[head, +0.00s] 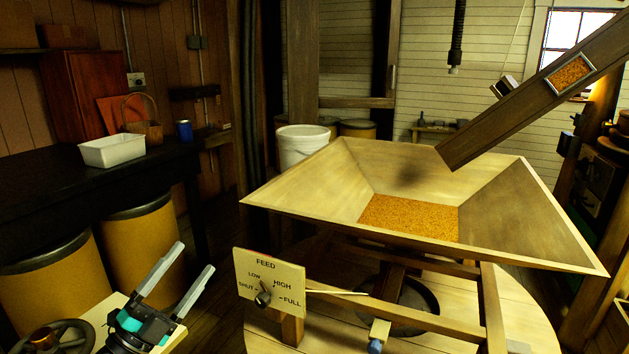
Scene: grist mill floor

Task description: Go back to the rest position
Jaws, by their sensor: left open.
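My left gripper (180,278) is at the lower left of the head view, its two pale fingers apart with nothing between them. It is to the left of the feed panel (270,283), apart from it. The panel reads FEED with LOW, HIGH, SHUT and FULL around a dark knob (263,297). The wooden hopper (300,193) stands to the right of the gripper and holds orange-brown grain (408,217). My right gripper is not in the view.
A wooden chute (510,105) slants down over the hopper. A dark bench (60,185) at the left bears a white tub (112,150), a basket (146,125) and a blue can (184,130). Yellow drums (145,250) stand below it. A handwheel (60,338) is beside my left gripper.

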